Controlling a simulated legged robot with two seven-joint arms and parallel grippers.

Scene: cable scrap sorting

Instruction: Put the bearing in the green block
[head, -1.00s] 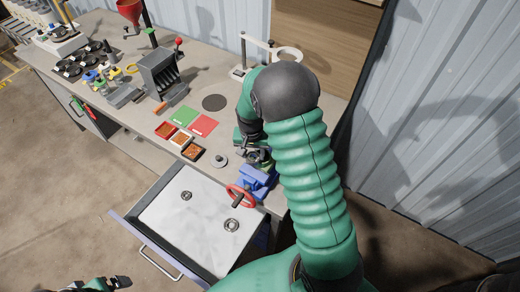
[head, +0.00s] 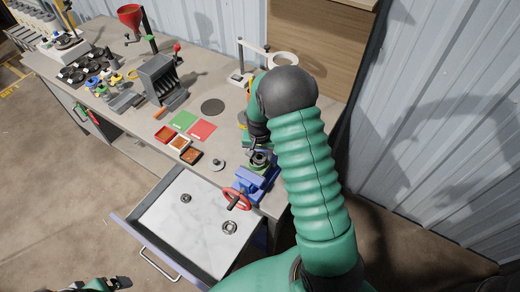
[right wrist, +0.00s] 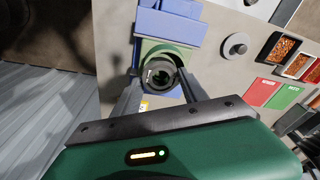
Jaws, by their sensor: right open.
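The green block (right wrist: 155,48) is in the blue vise (head: 257,182) at the bench's front edge; it also shows in the head view (head: 259,169). A dark ring-shaped bearing (right wrist: 159,73) sits at the block's round opening; I cannot tell how deep it is seated. It also shows in the head view (head: 260,157). My right gripper (right wrist: 160,78) is open, its fingers on either side of the bearing and apart from it. My left gripper (head: 112,284) is at the bottom left edge, its jaws unclear.
Two metal rings (head: 186,198) (head: 230,227) lie apart in the open drawer (head: 165,228). The vise has a red handwheel (head: 237,198). A grey disc with a knob (head: 217,165) and small trays (head: 190,157) stand left of the vise. A corrugated wall (head: 430,130) is at right.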

